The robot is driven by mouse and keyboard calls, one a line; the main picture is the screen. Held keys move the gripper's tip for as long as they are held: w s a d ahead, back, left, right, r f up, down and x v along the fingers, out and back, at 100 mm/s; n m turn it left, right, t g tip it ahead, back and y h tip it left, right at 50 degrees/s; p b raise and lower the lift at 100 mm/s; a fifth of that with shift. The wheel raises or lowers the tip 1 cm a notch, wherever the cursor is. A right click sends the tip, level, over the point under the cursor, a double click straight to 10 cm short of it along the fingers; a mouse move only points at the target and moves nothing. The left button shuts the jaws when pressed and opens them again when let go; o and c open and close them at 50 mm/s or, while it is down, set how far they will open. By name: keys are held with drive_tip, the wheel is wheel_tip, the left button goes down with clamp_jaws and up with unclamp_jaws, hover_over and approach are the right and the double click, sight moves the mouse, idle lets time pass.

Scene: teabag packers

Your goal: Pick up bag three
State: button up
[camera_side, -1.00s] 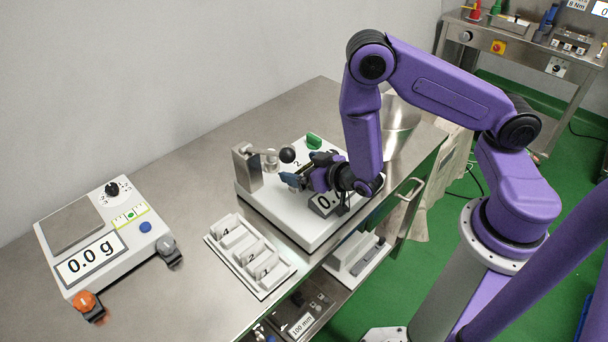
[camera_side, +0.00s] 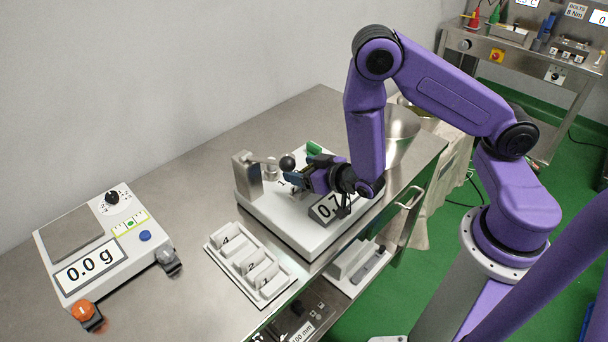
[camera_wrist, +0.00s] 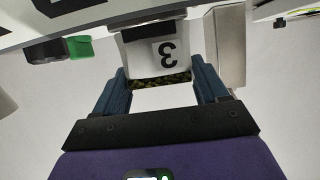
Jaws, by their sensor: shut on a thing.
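Bag three, a white packet marked 3 (camera_wrist: 140,58), shows upside down at the top middle of the wrist view, with a dark speckled edge facing me. My gripper (camera_wrist: 158,72) is shut on it, with one blue finger at each side. In the side view my gripper (camera_side: 295,178) is low over the white machine (camera_side: 295,232), close to its black ball-ended lever (camera_side: 287,162). There the bag is too small and covered to make out clearly.
A white rack (camera_side: 275,293) with numbered pieces stands in front of the machine. A green part (camera_side: 314,148) is behind my gripper. A metal funnel (camera_side: 403,130) stands behind my arm.

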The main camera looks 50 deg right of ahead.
sight(304, 169)
wheel_tip(304, 169, up, 7)
drive_tip(key=shift+r, duration=0.2)
drive_tip(key=w+d+r, duration=0.1)
drive_tip(key=d+r, duration=0.1)
drive_tip(key=d, duration=0.3)
drive_tip(key=shift+w+d, duration=0.25)
drive_tip(key=shift+d, duration=0.1)
idle(0.4)
drive_tip(key=w+d+r, duration=0.1)
drive_tip(key=w+d, duration=0.2)
drive_tip(key=d, duration=1.2)
drive_tip(key=s+d, duration=0.8)
drive_tip(key=d, duration=0.5)
drive_tip(key=shift+a+f, duration=0.15)
drive_tip(key=shift+f, duration=2.55)
